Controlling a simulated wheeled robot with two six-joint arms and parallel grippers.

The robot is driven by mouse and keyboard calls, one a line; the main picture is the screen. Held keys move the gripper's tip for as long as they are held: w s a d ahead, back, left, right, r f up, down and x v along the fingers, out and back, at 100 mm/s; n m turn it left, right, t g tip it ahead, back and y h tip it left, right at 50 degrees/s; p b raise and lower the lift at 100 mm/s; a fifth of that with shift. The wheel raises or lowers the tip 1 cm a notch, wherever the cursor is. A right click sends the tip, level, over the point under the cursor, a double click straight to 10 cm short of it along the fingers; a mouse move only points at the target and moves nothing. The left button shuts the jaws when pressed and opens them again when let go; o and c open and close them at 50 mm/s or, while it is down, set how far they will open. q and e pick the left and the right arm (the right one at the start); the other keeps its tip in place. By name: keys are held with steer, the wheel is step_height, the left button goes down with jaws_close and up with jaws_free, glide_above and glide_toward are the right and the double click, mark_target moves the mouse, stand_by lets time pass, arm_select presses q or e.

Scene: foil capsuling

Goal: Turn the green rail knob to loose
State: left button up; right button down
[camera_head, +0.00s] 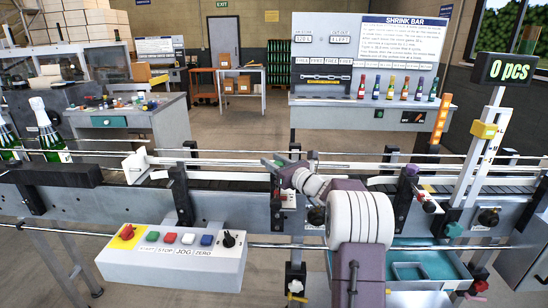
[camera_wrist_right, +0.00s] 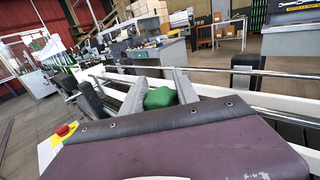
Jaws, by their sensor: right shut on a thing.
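The green rail knob (camera_wrist_right: 160,97) shows in the right wrist view, between the two grey fingers of my right gripper (camera_wrist_right: 158,88). The fingers are shut on it. In the head view my right gripper (camera_head: 284,165) reaches in over the conveyor's near side rail, at the middle of the line. There the fingers and wrist hide most of the knob, and its turn position cannot be read. My left gripper is in neither view.
A control box (camera_head: 170,268) with coloured buttons hangs in front of the conveyor at left. Bottles (camera_head: 52,143) stand on the line at far left. A blue tray (camera_head: 408,271) lies below.

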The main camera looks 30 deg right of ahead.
steer(key=n+y+p, duration=0.2)
steer(key=y, duration=0.1)
steer(key=n+g+y+p, duration=0.1)
steer(key=shift+s+a+r, duration=0.1)
steer(key=shift+a+r, duration=0.1)
steer(key=shift+a, duration=0.05)
steer(key=shift+a+f+n+g+y+p, duration=0.15)
steer(key=shift+n+g+y+p, duration=0.35)
steer(key=shift+y+p, duration=0.3)
steer(key=c, duration=0.9)
jaws_free()
steer(key=shift+s, duration=0.1)
steer(key=b+v, duration=0.1)
steer(key=v, duration=0.8)
steer(key=shift+f, duration=0.1)
